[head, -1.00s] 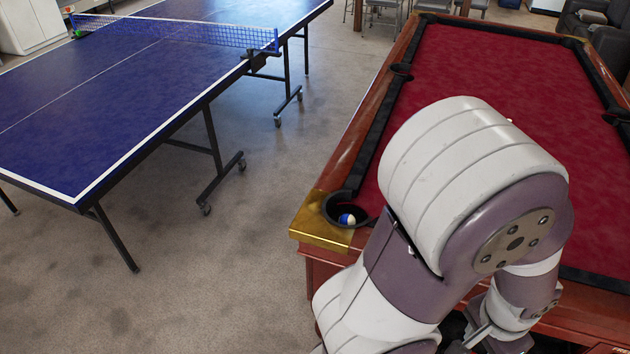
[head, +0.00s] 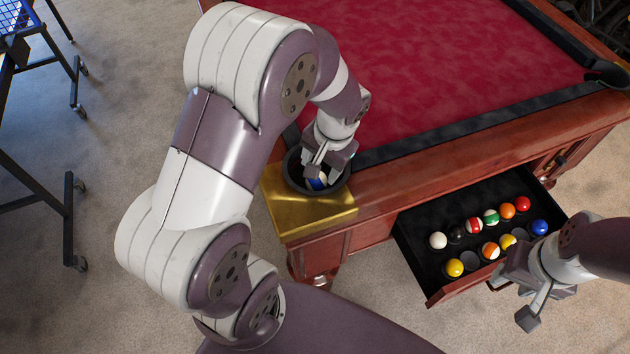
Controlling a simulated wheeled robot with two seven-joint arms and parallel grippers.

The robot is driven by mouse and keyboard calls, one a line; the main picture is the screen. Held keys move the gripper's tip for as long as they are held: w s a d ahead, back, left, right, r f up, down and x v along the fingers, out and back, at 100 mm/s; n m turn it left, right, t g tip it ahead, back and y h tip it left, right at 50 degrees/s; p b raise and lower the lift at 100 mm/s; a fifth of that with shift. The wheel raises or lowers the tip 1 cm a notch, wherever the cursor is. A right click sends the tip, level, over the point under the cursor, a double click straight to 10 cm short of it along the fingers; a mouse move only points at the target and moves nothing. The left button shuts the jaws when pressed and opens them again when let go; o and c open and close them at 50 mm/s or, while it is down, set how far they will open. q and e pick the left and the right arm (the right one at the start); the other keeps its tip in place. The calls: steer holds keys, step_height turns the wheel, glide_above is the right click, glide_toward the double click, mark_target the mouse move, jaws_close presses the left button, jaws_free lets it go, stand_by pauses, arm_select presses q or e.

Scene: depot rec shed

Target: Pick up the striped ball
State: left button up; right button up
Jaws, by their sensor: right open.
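The blue-and-white striped ball (head: 318,184) sits in the corner pocket (head: 291,173) of the pool table, partly hidden by my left gripper. My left gripper (head: 319,170) points down into the pocket right at the ball. Its fingertips are small and partly covered, so I cannot tell whether they grip the ball. My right gripper (head: 513,299) is open and empty, at the front right of the open drawer.
The pulled-out drawer (head: 418,243) holds several balls in black wells, some striped. The red-felt pool table (head: 440,75) has wooden rails and a brass corner (head: 308,213). Table-tennis legs (head: 68,220) stand at left, with open carpet between.

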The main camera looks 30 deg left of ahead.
mark_target(321, 184)
arm_select(q)
steer(key=shift+w+f, duration=0.1)
steer(key=shift+f, duration=0.75)
steer(key=f, duration=0.1)
steer(key=a+f, duration=0.1)
steer(key=f, duration=0.3)
steer(key=shift+w+a+b, duration=0.2)
steer(key=shift+w+b, duration=0.05)
steer(key=shift+b, duration=0.15)
steer(key=shift+w+f, duration=0.1)
steer(key=shift+f, duration=0.25)
steer(key=c, duration=0.7)
steer(key=shift+c, duration=0.2)
steer(key=shift+r, duration=0.15)
